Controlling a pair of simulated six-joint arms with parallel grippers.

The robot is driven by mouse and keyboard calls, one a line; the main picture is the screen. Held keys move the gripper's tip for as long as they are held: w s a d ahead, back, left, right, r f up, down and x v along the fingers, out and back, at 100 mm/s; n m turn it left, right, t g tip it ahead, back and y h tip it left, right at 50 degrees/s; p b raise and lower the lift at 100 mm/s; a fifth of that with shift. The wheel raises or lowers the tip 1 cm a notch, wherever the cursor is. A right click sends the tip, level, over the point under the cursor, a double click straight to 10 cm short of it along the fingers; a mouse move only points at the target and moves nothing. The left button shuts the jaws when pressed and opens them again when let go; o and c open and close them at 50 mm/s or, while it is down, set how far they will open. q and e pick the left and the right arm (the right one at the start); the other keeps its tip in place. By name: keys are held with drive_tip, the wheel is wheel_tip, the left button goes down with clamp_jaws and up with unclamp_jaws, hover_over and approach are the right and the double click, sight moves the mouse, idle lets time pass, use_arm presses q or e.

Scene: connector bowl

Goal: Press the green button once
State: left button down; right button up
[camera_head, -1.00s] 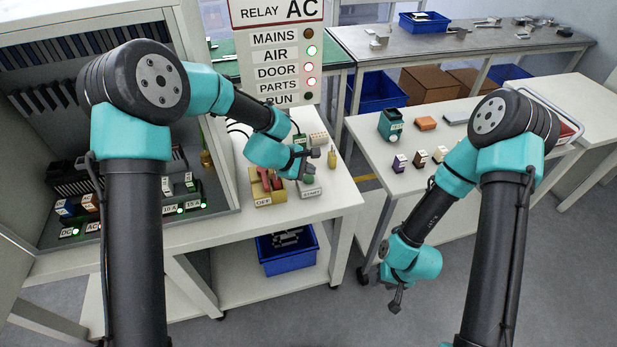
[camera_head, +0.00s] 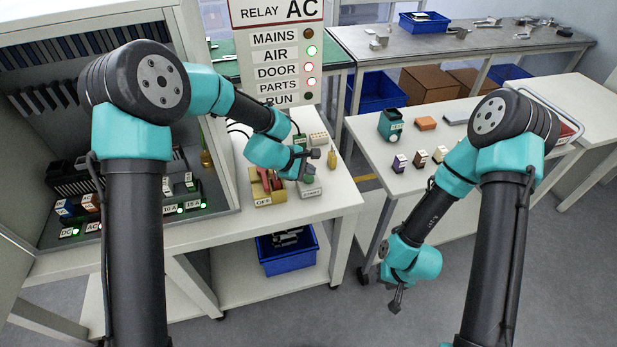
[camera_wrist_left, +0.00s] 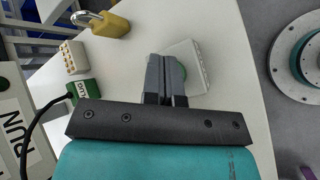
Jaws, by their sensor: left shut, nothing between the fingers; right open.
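The green button sits on a pale grey box (camera_head: 312,191) with a label on its front, at the right of the white bench. My left gripper (camera_head: 302,179) is shut and empty, right over the box, and mostly hides the button. In the left wrist view, the shut fingers (camera_wrist_left: 165,62) overlap the pale box (camera_wrist_left: 186,50), and only a thin green edge shows beside them. Whether they touch the button I cannot tell. My right gripper (camera_head: 396,300) hangs low over the floor, far from the box; it is open.
A yellow block with a red switch (camera_head: 268,182) stands just left of the box. A yellow padlock (camera_head: 332,160), a beige connector block (camera_head: 318,139) and a green plug (camera_wrist_left: 82,90) with a black cable lie behind. A sign (camera_head: 281,60) with indicator lamps stands at the back.

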sight(308, 179)
use_arm(q)
drive_tip(key=shift+f, duration=0.8)
idle(0.9)
drive_tip(key=shift+r, duration=0.9)
drive_tip(key=shift+r, duration=0.15)
drive_tip(key=shift+r, duration=2.4)
